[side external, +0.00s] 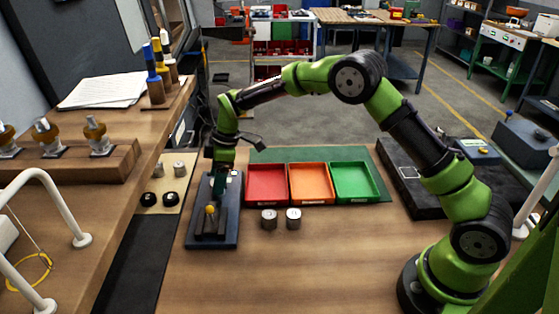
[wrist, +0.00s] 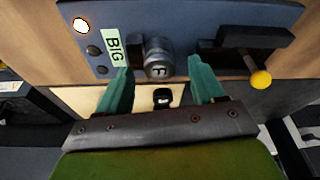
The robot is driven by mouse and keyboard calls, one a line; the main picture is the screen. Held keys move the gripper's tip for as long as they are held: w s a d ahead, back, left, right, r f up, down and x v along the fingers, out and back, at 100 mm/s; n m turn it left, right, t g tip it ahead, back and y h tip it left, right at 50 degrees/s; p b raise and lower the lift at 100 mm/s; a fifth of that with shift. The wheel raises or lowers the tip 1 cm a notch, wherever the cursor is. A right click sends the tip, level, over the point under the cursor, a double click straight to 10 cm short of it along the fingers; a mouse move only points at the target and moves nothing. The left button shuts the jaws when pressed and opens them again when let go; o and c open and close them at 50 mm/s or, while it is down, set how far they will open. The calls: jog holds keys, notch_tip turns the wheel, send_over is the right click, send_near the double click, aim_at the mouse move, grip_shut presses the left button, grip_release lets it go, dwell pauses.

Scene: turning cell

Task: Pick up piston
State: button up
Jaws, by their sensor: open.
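A grey metal piston (wrist: 158,62) with a mark on its end face is on the blue fixture plate (wrist: 85,12), beside a label reading BIG. My gripper (wrist: 157,66) is open, with one green finger on each side of the piston; whether they touch it I cannot tell. In the side view my gripper (side external: 222,170) points down over the fixture plate (side external: 215,242), and it hides the piston there. Two more grey pistons, one on the left (side external: 269,219) and one on the right (side external: 293,218), stand on the table.
A black clamp bar with a yellow knob (wrist: 260,79) sits beside the piston. Red (side external: 267,184), orange (side external: 310,182) and green (side external: 354,181) trays stand right of the fixture. Several small parts lie on a pale board (side external: 161,185) at left.

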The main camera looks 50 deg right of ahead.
jog(key=shift+w+a+f, duration=0.1)
jog(key=shift+f, duration=0.4)
grip_shut()
jog(key=shift+r, duration=0.1)
